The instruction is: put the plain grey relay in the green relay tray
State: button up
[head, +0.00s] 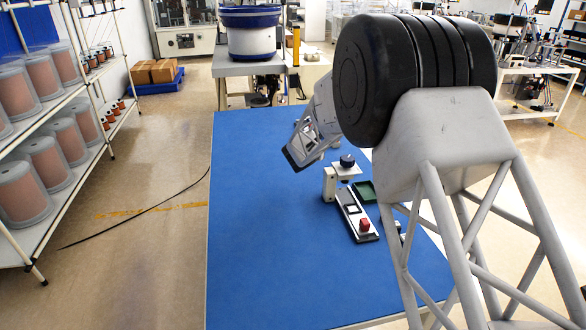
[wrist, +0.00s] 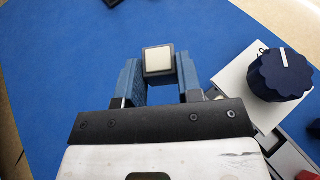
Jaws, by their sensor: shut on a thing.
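My gripper (wrist: 158,72) is shut on a small block, the relay (wrist: 158,60), in the wrist view. The relay has dark grey sides and a plain pale face toward the camera, and sits between the two blue fingers. In the head view my gripper (head: 301,158) is above the blue table, left of the knob fixture; the relay cannot be made out there. The green tray (head: 365,191) lies on the table to the right of my gripper, just behind the slide fixture and partly beside the knob post. The tray is not visible in the wrist view.
A fixture with a dark blue knob (head: 347,161) stands between my gripper and the tray; the knob (wrist: 280,75) also shows at the wrist view's right. A grey slide fixture (head: 352,212) with a red block (head: 364,225) lies in front. The blue table (head: 255,240) is clear at left.

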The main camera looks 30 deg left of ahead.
jog(key=s+d+f, duration=0.1)
jog(key=s+f, duration=0.2)
jog(key=s, duration=0.1)
jog(key=s+d+f+n+y, duration=0.1)
jog(key=s+f, duration=0.3)
jog(key=s+d+f+n+g+y, duration=0.1)
jog(key=s+f, duration=0.2)
jog(key=s, duration=0.1)
jog(key=shift+s+d+f, duration=0.2)
jog(key=shift+s+f, duration=0.2)
jog(key=shift+w+a, duration=0.1)
send_over(298, 185)
jog(key=shift+w+f, duration=0.1)
jog(key=shift+f, duration=0.6)
jog(key=shift+f, duration=0.15)
jog(key=shift+f, duration=1.65)
jog(key=shift+f, duration=0.1)
jog(key=o, duration=0.9)
